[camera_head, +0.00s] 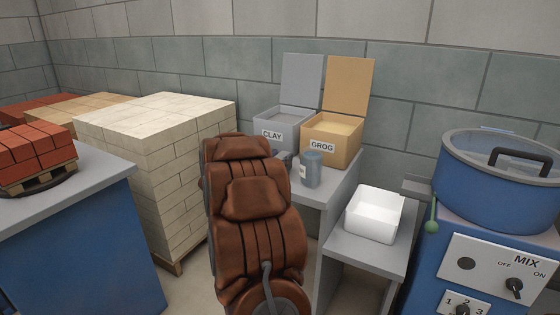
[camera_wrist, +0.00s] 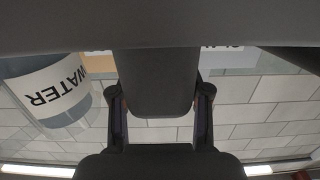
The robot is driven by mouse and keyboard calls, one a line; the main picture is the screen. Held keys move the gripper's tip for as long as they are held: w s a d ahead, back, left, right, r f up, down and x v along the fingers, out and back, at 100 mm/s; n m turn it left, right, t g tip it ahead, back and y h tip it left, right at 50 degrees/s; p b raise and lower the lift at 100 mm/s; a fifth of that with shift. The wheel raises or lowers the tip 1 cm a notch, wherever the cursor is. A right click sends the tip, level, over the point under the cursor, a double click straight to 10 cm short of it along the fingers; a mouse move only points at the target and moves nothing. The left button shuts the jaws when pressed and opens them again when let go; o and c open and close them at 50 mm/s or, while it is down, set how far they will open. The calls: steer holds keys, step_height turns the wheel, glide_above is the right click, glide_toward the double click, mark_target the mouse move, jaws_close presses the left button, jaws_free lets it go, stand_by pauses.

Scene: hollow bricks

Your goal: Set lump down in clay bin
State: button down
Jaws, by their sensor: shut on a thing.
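The grey clay bin (camera_head: 278,126) stands on a bench by the wall with its lid up and its label facing me. My gripper (camera_head: 284,157) is in front of it at its lower right, mostly hidden by my arm. In the wrist view my gripper (camera_wrist: 160,92) has a finger on each side of a dark grey block-like lump (camera_wrist: 155,75) and is shut on it. The lump looks to be apart from the bin, outside it. Part of the bin's label shows upside down in the wrist view (camera_wrist: 222,48).
A tan grog bin (camera_head: 333,138) with raised lid stands right of the clay bin. A grey water jug (camera_head: 312,170) stands close to my gripper's right. A white tub (camera_head: 373,215) sits on a lower stand. Stacked pale bricks (camera_head: 150,130) are at left; a blue mixer (camera_head: 490,200) at right.

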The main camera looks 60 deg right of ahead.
stand_by(0.3)
steer(key=c, duration=0.5)
jaws_free()
steer(key=shift+f, duration=0.15)
steer(key=shift+c, duration=0.2)
steer(key=shift+a+r, duration=0.2)
steer(key=shift+a, duration=0.1)
steer(key=a+p, duration=0.2)
steer(key=a, duration=0.9)
steer(key=shift+s+a+r, duration=0.2)
steer(key=shift+s+r, duration=0.05)
